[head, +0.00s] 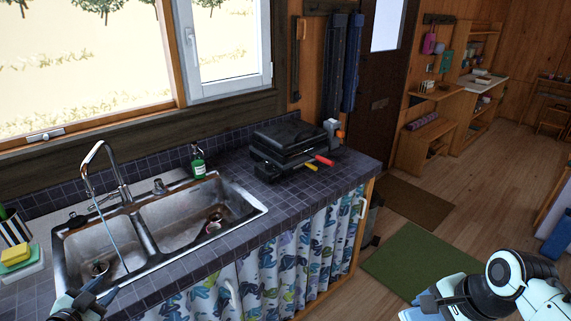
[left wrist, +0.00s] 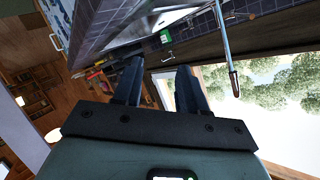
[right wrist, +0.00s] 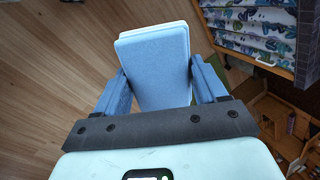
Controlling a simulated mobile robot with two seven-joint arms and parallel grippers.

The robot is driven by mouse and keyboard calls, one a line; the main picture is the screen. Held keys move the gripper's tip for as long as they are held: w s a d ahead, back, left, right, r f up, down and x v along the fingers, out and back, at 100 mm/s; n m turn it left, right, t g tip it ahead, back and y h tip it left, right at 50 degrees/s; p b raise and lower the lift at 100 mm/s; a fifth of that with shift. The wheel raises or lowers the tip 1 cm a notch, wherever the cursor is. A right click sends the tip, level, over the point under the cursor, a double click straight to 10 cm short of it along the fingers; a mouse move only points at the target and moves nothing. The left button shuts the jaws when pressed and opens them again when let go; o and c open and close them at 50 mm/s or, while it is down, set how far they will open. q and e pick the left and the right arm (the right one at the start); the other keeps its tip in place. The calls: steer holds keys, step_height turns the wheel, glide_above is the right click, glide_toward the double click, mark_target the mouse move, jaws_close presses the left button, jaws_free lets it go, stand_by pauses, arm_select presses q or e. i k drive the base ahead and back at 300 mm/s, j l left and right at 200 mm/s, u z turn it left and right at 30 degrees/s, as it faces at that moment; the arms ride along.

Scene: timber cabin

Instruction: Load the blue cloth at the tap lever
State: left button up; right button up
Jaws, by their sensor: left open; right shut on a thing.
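A chrome tap (head: 100,165) arches over the double sink (head: 146,238), with a stream falling from its spout. A small metal fitting (head: 159,186) stands beside it; I cannot tell whether this is the lever. The spout also shows in the left wrist view (left wrist: 224,45). My left gripper (left wrist: 158,78) is open and empty; in the head view it (head: 92,300) is at the sink's near left corner. My right gripper (head: 428,301) is shut on the blue cloth (right wrist: 155,75), a flat light blue pad with a pale edge, held over the floor right of the counter.
A green soap bottle (head: 197,164) stands behind the sink. A yellow sponge (head: 16,254) lies at far left. A patterned curtain (head: 290,262) hangs below the counter. A green mat (head: 420,265) lies on open floor.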

mark_target(109, 197)
steer(key=i+j, duration=0.25)
steer(key=j, duration=0.15)
steer(key=i+j, duration=0.25)
steer(key=j, duration=0.15)
steer(key=i+j, duration=0.25)
steer(key=j, duration=0.15)
